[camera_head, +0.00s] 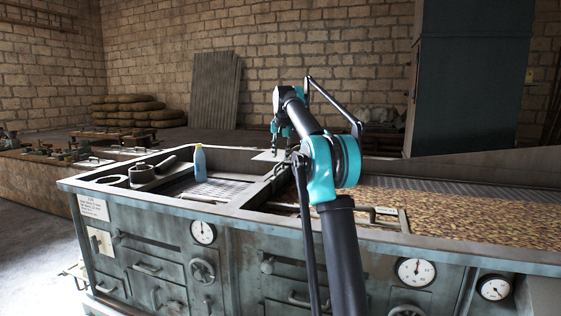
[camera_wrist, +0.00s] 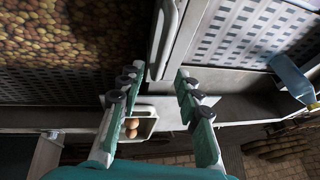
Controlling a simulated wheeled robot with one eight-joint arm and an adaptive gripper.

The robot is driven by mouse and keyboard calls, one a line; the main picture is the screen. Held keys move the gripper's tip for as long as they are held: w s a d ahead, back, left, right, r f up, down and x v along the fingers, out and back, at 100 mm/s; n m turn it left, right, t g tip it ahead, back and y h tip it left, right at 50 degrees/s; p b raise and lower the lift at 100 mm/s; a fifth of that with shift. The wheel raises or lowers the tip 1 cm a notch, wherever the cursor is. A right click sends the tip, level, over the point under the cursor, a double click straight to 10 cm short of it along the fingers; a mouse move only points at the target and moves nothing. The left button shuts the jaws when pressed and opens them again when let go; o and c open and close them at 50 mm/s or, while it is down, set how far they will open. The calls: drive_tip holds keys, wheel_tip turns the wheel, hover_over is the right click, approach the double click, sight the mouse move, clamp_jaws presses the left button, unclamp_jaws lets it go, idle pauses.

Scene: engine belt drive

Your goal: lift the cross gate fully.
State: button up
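What looks like the cross gate is a bar with a long pale handle (camera_wrist: 166,32) in the wrist view, between the nut-covered belt and the bare perforated plate. In the head view a cross divider (camera_head: 262,187) runs between these areas, partly hidden by my arm. My gripper (camera_wrist: 158,82) is open, its two fingers spread on either side of the line of the handle's near end. Nothing shows held between them. In the head view my gripper (camera_head: 279,142) is small and partly covered by my arm, above the far side of the machine. Whether a finger touches the gate cannot be told.
A nut-covered belt (camera_head: 455,212) lies to the right. A small tray with round brown pieces (camera_wrist: 133,124) shows between my fingers, beyond the far rim. A tall cabinet (camera_head: 470,80) stands behind.

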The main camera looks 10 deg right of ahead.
sight(280, 163)
drive_tip(key=shift+x, duration=1.9)
drive_tip(key=shift+c, duration=0.2)
clamp_jaws()
